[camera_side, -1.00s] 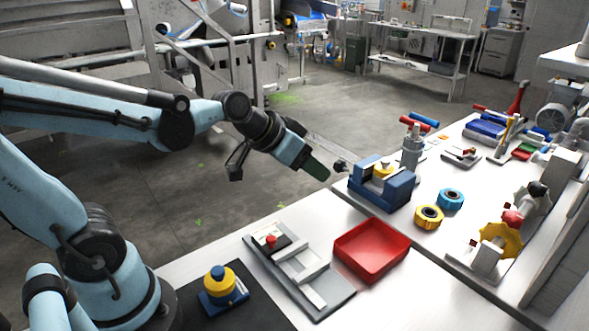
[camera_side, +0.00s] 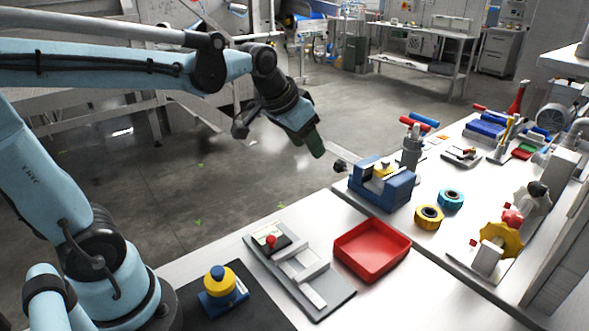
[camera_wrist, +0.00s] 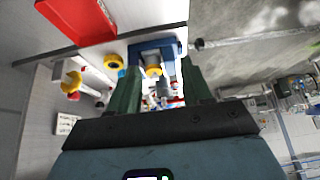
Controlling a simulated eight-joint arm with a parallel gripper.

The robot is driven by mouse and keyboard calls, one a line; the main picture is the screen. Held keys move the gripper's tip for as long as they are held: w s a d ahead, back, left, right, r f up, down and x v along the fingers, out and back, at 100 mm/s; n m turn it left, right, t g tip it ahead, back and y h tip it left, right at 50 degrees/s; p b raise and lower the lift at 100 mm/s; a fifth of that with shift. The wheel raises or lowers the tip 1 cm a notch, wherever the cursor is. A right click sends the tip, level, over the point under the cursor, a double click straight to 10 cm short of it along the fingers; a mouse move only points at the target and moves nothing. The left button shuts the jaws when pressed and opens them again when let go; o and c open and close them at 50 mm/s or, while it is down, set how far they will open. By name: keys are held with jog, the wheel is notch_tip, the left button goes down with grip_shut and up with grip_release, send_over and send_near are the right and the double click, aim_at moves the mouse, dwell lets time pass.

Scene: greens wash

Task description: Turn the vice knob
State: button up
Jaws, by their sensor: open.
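The blue vice (camera_side: 385,190) stands at the left edge of the far bench, with a yellow piece (camera_side: 383,170) between its jaws. Its dark knob (camera_side: 340,165) sticks out on the left side, past the bench edge. My gripper (camera_side: 317,152), with green fingers, hangs in the air just left of and above the knob, pointing down and right, apart from it. In the wrist view, my open gripper (camera_wrist: 160,72) has nothing between its fingers. The vice (camera_wrist: 140,49) shows beyond them, with the knob (camera_wrist: 199,44) above the right finger.
A red tray (camera_side: 350,254) and a grey plate fixture (camera_side: 322,312) lie on the near table. Yellow (camera_side: 429,217) and blue (camera_side: 451,199) rings stand right of the vice. The space left of the knob is open.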

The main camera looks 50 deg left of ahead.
jog(key=w+a+f+g, duration=0.1)
jog(key=w+a, duration=0.2)
jog(key=w, duration=0.3)
jog(key=w+a+f, duration=0.1)
jog(key=w+a, duration=0.2)
jog(key=w, duration=0.2)
send_near(336, 164)
jog(key=shift+g, duration=0.4)
jog(key=x, duration=0.3)
jog(key=w+x, duration=0.1)
jog(key=x, duration=0.3)
jog(key=w+r+x, duration=0.1)
jog(key=x, duration=0.2)
jog(key=shift+w+f, duration=0.1)
jog(key=shift+f, duration=0.1)
jog(key=shift+c, duration=0.5)
grip_shut()
jog(key=t, duration=0.5)
jog(key=shift+s+f+t, duration=0.1)
jog(key=shift+s+t, duration=0.2)
jog(key=shift+s, duration=0.1)
jog(key=t, duration=0.5)
jog(key=shift+s+f, duration=0.15)
jog(key=shift+s, duration=0.05)
